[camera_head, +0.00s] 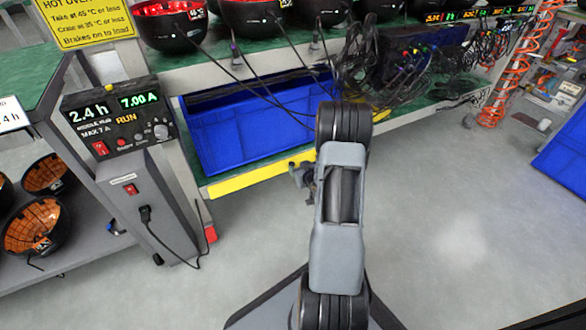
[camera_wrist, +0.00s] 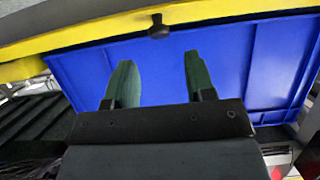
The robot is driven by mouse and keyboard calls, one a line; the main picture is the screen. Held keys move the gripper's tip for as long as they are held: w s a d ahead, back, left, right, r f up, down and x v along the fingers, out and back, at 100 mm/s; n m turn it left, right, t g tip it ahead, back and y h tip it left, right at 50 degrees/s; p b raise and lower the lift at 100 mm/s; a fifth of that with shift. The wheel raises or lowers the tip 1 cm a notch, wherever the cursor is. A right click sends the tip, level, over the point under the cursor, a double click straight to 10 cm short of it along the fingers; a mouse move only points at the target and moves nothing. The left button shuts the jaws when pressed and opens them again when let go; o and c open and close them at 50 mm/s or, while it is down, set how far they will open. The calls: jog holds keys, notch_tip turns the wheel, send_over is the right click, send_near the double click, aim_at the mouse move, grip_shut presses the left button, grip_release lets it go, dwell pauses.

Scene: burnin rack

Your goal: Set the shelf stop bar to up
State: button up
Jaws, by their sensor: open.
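The yellow stop bar (camera_head: 256,174) runs along the shelf's front edge, just below the blue bin in the head view. In the wrist view the bar (camera_wrist: 235,19) crosses the top, with a dark round knob (camera_wrist: 158,27) on it. My gripper (camera_wrist: 158,58) is open and empty, its two green fingers apart. The knob lies beyond the fingertips, roughly in line with the gap between them, and does not appear touched. In the head view my arm hides most of the gripper and the bar's right part.
A blue bin (camera_head: 235,133) sits on the shelf behind the bar. Loose black cables hang over it. A grey control post with a display box (camera_head: 121,118) stands at left, beside lower shelves with dark round lamps (camera_head: 36,226). The floor (camera_head: 450,220) at right is clear.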

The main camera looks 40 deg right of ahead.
aim_at(292, 163)
jog(key=shift+b+x, duration=0.85)
jog(key=shift+x, duration=1.95)
jog(key=shift+c, duration=0.2)
jog(key=c, duration=0.8)
jog(key=shift+w+r+g+p, duration=0.2)
jog(key=shift+r+g+p, duration=0.65)
jog(key=shift+p, duration=1.7)
jog(key=shift+w+r+g+y+p, duration=0.15)
jog(key=shift+g+p, duration=0.45)
jog(key=shift+p, duration=0.85)
jog(key=shift+w+r+g+y+p, duration=0.15)
jog(key=shift+g+p, duration=0.4)
jog(key=shift+p, duration=0.9)
jog(key=shift+w+r+g+p, duration=0.45)
jog(key=shift+g+p, duration=0.45)
jog(key=shift+p, duration=3.5)
jog(key=shift+w+g+y+p, duration=0.3)
jog(key=shift+g+p, duration=0.2)
jog(key=shift+p, duration=2.15)
